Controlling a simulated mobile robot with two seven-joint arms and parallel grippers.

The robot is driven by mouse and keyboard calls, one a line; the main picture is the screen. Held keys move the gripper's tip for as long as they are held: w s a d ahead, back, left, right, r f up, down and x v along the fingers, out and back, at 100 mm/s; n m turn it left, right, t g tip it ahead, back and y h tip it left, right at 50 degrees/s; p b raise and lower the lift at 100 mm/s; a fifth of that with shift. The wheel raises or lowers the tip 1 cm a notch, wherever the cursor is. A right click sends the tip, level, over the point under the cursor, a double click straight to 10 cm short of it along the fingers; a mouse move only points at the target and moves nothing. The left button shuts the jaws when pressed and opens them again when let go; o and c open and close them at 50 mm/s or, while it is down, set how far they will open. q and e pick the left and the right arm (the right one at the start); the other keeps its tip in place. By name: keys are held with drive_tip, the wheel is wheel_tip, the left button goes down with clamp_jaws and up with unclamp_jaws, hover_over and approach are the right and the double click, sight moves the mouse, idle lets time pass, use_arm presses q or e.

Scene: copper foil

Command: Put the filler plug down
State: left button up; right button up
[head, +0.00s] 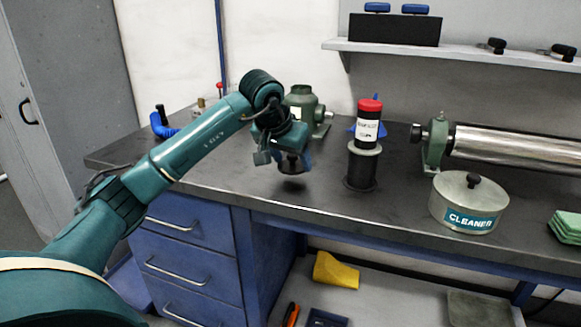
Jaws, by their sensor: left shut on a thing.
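My left gripper (292,155) points down over the dark bench top (240,182), left of centre in the head view. It is shut on a small dark, rounded thing, which I take for the filler plug (291,167). The jaws hide part of the plug. The plug appears a little above the bench, with a dark shadow on the surface below it. My right gripper is not in view.
A green housing (302,104) stands behind the gripper. To the right are a red-capped bottle (368,122) on a dark stand (361,168), a round cleaner tin (468,203) and a steel roller (515,142). The bench in front of the gripper is clear.

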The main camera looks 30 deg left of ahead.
use_arm(q)
drive_tip(key=shift+f, duration=0.85)
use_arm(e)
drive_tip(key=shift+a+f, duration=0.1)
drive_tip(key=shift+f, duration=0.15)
use_arm(q)
drive_tip(key=shift+f, duration=0.1)
drive_tip(key=o, duration=1)
